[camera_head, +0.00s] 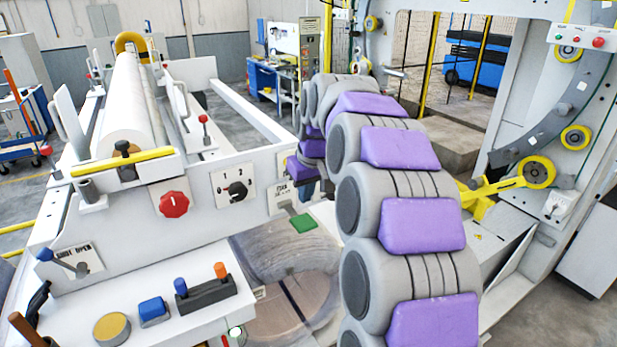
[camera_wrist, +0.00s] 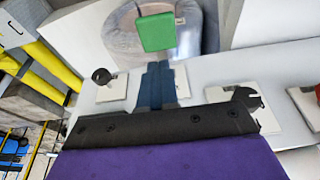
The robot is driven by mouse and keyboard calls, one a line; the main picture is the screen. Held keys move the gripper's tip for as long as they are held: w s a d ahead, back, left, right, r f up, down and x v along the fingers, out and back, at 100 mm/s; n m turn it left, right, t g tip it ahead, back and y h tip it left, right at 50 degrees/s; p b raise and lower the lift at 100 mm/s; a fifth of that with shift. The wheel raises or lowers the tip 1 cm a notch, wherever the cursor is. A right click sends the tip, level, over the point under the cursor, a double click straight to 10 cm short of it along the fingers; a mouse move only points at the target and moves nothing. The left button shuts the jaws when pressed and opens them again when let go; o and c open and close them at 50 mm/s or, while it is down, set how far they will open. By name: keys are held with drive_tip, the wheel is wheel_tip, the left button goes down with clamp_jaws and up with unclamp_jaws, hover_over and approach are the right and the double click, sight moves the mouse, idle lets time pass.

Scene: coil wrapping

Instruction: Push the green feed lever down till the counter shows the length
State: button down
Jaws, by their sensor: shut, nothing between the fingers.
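The green feed lever (camera_head: 303,223) sticks out from the white machine front, below a small labelled plate (camera_head: 283,195). In the wrist view its flat green paddle (camera_wrist: 155,32) is at the top centre. My gripper (camera_wrist: 157,68) shows there as two dark blue fingers, shut together and empty. Their tips point at the paddle and lie just short of its edge in the picture; I cannot tell if they touch. In the head view my gripper is hidden behind my purple-and-grey arm. I cannot make out a counter reading in either view.
A numbered dial (camera_head: 236,190) and a red knob (camera_head: 174,204) sit left of the lever. A film-wrapped coil (camera_head: 290,265) lies below it. A front panel carries a blue button (camera_head: 153,310) and a yellow button (camera_head: 112,328). A yellow-wheeled wrapping frame (camera_head: 535,172) stands at right.

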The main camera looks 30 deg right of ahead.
hover_over(305, 225)
drive_tip(key=w, duration=0.1)
wheel_tip(305, 225, down, 4)
drive_tip(key=shift+f+p, duration=0.1)
drive_tip(key=shift+p, duration=0.35)
drive_tip(key=shift+d+f, duration=0.1)
drive_tip(key=shift+f, duration=1.15)
drive_tip(key=f+t+b, duration=0.1)
drive_tip(key=b, duration=0.1)
drive_tip(key=s+f+t+b, duration=0.1)
drive_tip(key=f+b, duration=0.1)
drive_tip(key=b, duration=0.1)
wheel_tip(305, 225, down, 2)
drive_tip(key=t+b, duration=0.1)
drive_tip(key=b, duration=0.1)
drive_tip(key=t+b, duration=0.2)
drive_tip(key=b, duration=0.1)
drive_tip(key=shift+s+f, duration=0.1)
drive_tip(key=shift+f, duration=0.15)
drive_tip(key=shift+s+b, duration=0.1)
drive_tip(key=shift+b, duration=0.25)
drive_tip(key=shift+s+f, duration=0.1)
drive_tip(key=shift+f, duration=0.05)
